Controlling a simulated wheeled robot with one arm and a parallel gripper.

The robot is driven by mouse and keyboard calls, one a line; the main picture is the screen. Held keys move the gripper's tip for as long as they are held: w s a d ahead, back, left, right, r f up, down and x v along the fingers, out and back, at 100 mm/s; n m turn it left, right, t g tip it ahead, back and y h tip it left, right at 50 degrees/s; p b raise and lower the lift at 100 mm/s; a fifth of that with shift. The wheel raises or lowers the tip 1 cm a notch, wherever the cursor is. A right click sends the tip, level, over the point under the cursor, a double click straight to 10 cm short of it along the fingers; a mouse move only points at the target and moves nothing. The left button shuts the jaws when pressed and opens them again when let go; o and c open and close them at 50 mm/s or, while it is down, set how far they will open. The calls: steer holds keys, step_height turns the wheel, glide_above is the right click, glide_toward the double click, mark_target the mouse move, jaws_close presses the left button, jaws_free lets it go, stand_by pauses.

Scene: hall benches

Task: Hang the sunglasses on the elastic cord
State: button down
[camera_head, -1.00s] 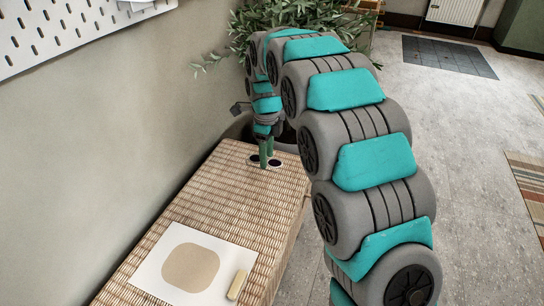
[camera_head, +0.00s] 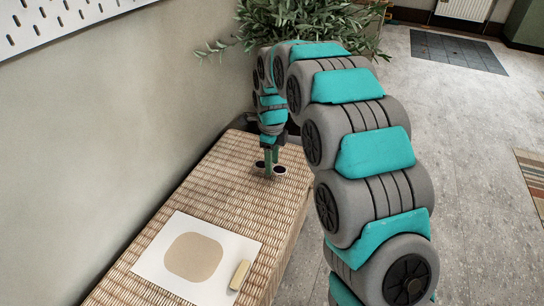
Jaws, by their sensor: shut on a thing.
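The sunglasses (camera_head: 280,170) show as two small dark lenses with pale rims at the far end of a woven-topped bench (camera_head: 215,188). My gripper (camera_head: 268,174) points straight down between the lenses, its green fingers shut on the middle of the sunglasses. The fingers hide the bridge. The sunglasses are at or close above the bench top; I cannot tell whether they touch it. I cannot make out the elastic cord in this view.
A white sheet with a beige rounded patch (camera_head: 194,256) lies on the near part of the bench, with a small pale block (camera_head: 239,275) at its right edge. A wall runs along the left. A leafy plant (camera_head: 290,25) stands behind my arm. The bench middle is clear.

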steer(key=shift+f, duration=0.5)
steer(key=shift+c, duration=1.1)
jaws_free()
steer(key=shift+r, duration=0.15)
